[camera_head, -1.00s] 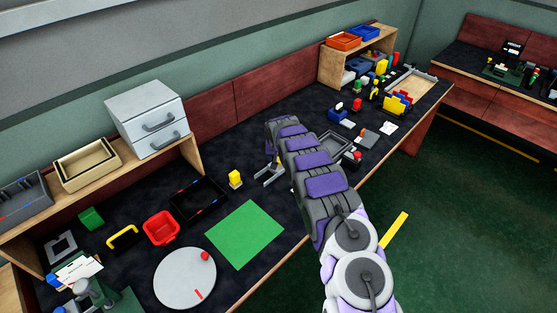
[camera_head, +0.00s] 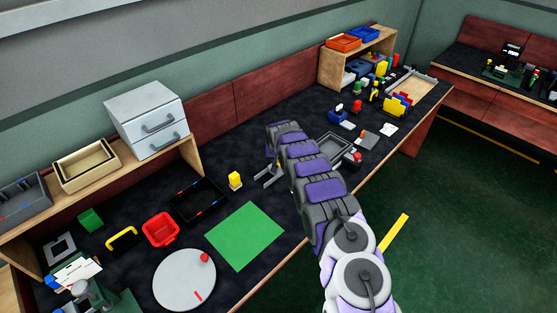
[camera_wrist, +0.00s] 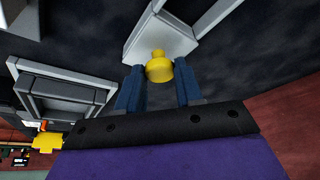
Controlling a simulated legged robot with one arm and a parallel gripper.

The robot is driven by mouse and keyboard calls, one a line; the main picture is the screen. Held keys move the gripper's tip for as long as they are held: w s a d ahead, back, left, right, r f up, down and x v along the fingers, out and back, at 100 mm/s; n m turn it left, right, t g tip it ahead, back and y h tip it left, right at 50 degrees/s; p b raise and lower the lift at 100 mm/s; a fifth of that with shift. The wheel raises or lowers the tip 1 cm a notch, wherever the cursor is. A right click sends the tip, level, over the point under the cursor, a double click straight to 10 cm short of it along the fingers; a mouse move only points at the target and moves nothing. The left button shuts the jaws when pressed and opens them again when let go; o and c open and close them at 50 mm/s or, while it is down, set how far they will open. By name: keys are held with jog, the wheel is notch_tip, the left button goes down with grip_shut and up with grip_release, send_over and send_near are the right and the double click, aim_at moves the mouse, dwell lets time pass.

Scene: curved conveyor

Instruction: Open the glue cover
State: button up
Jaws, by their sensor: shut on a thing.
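In the wrist view, a small yellow cap-like piece (camera_wrist: 160,70) with a narrow tip sits between the two dark blue fingers of my gripper (camera_wrist: 160,88). The fingers are shut on it. A light grey block (camera_wrist: 150,35) lies just beyond it; I cannot tell whether the two are joined. In the head view my gripper (camera_head: 268,178) is low over the dark bench, mostly hidden by my arm. The yellow piece is not clear there, and no whole glue bottle can be made out.
A green mat (camera_head: 240,240) lies in front. A grey tray (camera_head: 333,145) is to the right of my arm. A white drawer unit (camera_head: 148,120) stands behind on a shelf.

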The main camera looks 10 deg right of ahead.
grip_shut()
jog(key=shift+a, duration=0.1)
jog(key=shift+s+a+p, duration=0.15)
jog(key=shift+s+a, duration=0.6)
jog(key=shift+a, duration=0.3)
jog(key=shift+s+a+p, duration=0.2)
jog(key=shift+s+a, duration=0.55)
jog(key=shift+a, duration=0.25)
jog(key=shift+s+a+p, duration=0.15)
jog(key=shift+s+a, duration=0.6)
jog(key=shift+a, duration=0.3)
jog(key=o, duration=0.7)
grip_release()
jog(key=shift+c, duration=0.2)
jog(key=p+v, duration=0.3)
jog(key=v, duration=1.4)
